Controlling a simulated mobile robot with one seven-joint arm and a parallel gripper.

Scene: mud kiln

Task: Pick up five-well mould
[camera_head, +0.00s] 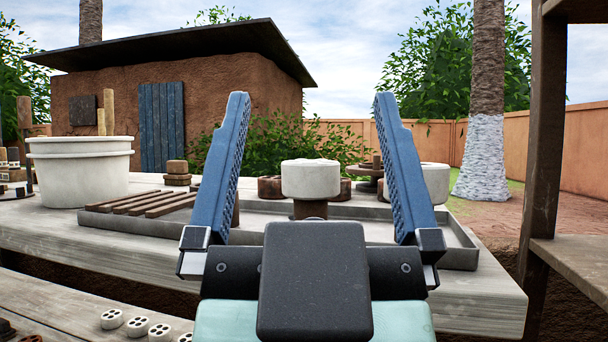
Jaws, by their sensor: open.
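My gripper (311,98) is raised in the middle of the head view with its two long blue fingers wide apart and nothing between them. I cannot clearly identify the five-well mould. Several small white pieces with dark holes, one of them here (111,319), lie on a lower wooden surface at bottom left, well below and left of my gripper. A brown slatted wooden piece (145,203) lies at the left end of a shallow grey tray (460,246) on the table. My gripper hides part of the tray's middle.
The wooden table (90,240) spans the view. A white bucket (85,168) stands at its left. A white round block (310,179) on a brown post shows between my fingers, farther away. A dark wooden post and shelf (577,262) stand at right.

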